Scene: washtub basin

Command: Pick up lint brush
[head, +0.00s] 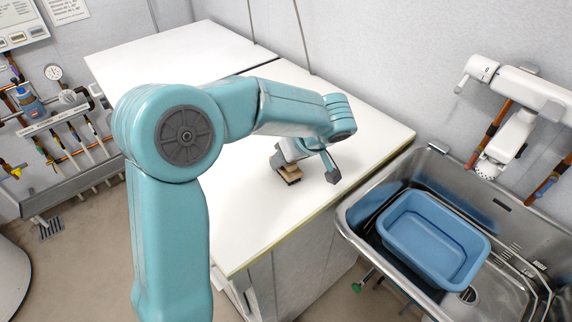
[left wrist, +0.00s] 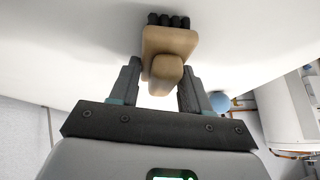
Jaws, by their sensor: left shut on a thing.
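The lint brush (head: 290,172) is a small tan wooden block with dark bristles, over the white table top near its right-hand part. In the left wrist view the brush (left wrist: 168,42) has its dark bristles pointing away from me and its rounded tan handle towards me. My left gripper (head: 302,162) reaches down to it from the end of the teal arm. In the left wrist view my left gripper (left wrist: 162,76) is shut on the brush, with a finger on either side of the handle. I cannot tell whether the bristles touch the table. My right gripper is not in view.
The white table top (head: 250,190) is otherwise clear. To its right is a steel washtub basin (head: 352,222) holding a blue plastic tub (head: 437,232). A white wall-mounted fixture (head: 515,125) stands above the basin. Pipes and a gauge (head: 53,72) line the left wall.

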